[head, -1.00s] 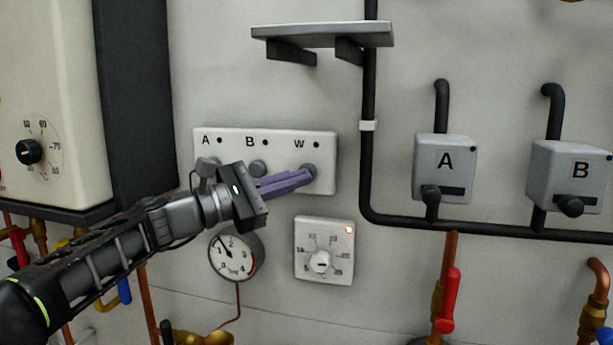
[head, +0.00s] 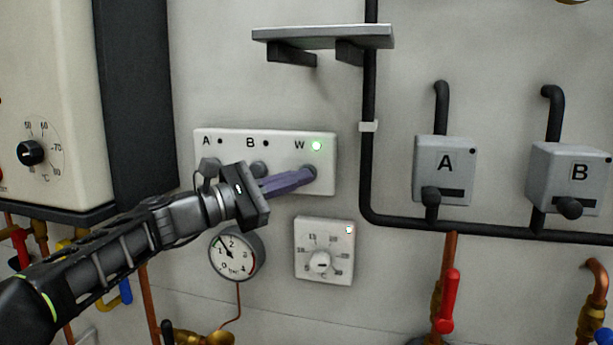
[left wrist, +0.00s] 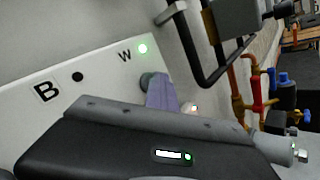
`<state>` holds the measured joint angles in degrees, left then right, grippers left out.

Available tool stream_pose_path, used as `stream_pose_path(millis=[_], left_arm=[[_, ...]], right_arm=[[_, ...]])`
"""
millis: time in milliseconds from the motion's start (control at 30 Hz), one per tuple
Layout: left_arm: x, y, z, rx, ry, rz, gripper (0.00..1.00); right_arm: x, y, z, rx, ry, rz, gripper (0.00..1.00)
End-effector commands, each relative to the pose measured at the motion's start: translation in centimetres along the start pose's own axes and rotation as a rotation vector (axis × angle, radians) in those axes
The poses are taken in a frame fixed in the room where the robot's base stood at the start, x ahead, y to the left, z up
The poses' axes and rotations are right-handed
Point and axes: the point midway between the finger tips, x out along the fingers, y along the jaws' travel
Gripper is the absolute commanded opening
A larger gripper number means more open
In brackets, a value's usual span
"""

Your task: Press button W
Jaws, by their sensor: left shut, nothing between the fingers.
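The white button panel (head: 228,143) on the wall carries buttons under the labels A, B and W. Button W (head: 310,172) is a round grey button at the panel's right end. The lamp beside the W label (head: 317,146) glows green, and it also shows green in the left wrist view (left wrist: 143,49). The lamps by A and B are dark. My left gripper (head: 312,174) is shut and empty, its purple fingertips at button W and seemingly touching it. The fingers partly cover the button. My right gripper is not in view.
Below the panel are a pressure gauge (head: 237,254) and a thermostat dial (head: 323,250) with a small lit lamp. A grey shelf (head: 322,37) juts out above. A black pipe (head: 369,170) runs right of the panel, with grey boxes A (head: 445,160) and B (head: 580,165) beyond.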

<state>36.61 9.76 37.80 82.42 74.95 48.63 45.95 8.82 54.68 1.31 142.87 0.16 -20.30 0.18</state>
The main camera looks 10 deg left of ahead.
Motion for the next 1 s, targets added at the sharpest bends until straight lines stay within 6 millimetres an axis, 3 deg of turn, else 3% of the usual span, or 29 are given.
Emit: stream_pose_path(millis=[700, 1000], left_arm=[[-0.6, -0.5, 0.4, 0.000, 0.000, 0.000, 0.00], [-2.3, -1.9, 1.2, 0.004, 0.001, 0.001, 0.00]], right_arm=[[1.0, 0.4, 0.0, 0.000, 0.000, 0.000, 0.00], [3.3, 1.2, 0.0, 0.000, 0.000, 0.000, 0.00]])
